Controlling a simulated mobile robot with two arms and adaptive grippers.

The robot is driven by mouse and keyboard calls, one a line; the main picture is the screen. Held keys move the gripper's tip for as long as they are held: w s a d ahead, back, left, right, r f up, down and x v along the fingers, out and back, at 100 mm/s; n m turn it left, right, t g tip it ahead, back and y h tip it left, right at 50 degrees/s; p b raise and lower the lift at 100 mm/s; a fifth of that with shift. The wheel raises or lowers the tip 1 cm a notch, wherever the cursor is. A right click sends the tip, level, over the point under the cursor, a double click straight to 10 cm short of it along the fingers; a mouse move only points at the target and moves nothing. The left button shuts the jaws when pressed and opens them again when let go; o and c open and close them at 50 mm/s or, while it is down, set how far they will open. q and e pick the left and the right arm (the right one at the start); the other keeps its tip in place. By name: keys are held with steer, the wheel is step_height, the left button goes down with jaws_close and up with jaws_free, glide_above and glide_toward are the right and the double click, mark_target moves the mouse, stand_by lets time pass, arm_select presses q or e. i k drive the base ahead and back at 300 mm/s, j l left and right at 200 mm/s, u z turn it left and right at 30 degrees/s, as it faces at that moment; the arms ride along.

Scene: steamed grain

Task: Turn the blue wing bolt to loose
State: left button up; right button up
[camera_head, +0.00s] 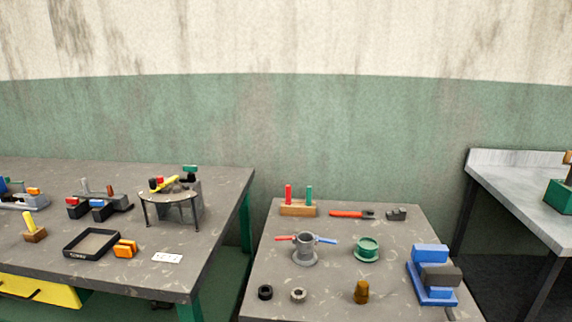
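A grey upright cylinder on a round flange (305,249) stands on the middle table (345,275). A blue bar (327,240) sticks out from its right side and looks like the blue wing bolt. A red bar (285,238) sticks out from its left side. The blue bar is too small here for me to tell whether it is tight or loose. Neither of my grippers is in view.
On the middle table are a green flanged part (367,250), a brass piece (361,292), a blue and dark block fixture (432,275), a wooden block with red and green pegs (298,209), and red-handled pliers (350,214). A cluttered table (200,265) stands left; a metal bench (515,185) stands right.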

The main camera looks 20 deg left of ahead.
mark_target(98, 203)
steer(key=u, duration=1.7)
